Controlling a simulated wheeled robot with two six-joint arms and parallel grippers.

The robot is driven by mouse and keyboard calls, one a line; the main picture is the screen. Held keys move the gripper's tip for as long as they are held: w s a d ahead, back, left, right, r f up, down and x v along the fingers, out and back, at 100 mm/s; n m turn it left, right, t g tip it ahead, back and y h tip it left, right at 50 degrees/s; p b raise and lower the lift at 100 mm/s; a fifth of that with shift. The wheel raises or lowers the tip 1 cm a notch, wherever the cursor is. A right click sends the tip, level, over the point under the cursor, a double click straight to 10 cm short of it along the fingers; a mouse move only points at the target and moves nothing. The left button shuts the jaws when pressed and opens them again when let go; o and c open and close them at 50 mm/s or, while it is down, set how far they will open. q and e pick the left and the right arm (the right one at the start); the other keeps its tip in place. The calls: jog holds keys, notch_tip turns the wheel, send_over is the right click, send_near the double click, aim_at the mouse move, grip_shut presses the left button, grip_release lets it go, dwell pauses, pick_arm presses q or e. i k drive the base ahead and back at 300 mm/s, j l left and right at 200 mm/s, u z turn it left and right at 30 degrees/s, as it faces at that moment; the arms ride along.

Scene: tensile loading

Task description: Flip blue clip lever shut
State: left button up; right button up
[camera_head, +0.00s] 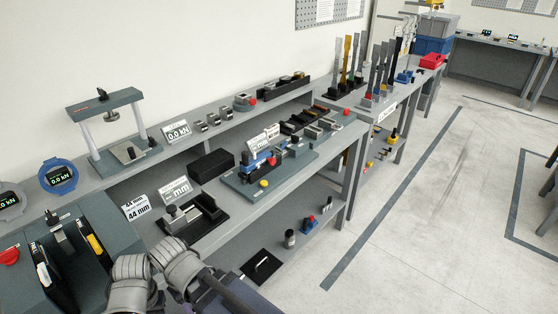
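A blue part (262,159), possibly the blue clip lever, shows on a fixture with a teal base plate (238,190) on the middle bench. It is small and partly covered by a white label card, so I cannot tell whether the lever is up or shut. A red piece and a yellow knob (263,183) sit close to it. Grey, rounded links of my arms show at the bottom left, below and left of the fixture and apart from it. Neither gripper's fingers can be made out.
A teal machine (90,215) with a red button (9,257) stands at the lower left. A black tray fixture (190,215) and a black block (211,165) are left of the blue part. Upright specimens stand on the bench behind. The floor (430,220) at right is open.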

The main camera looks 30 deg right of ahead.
aim_at(279, 151)
jog(key=z, duration=0.95)
jog(key=l, duration=0.1)
jog(key=i+u, duration=0.05)
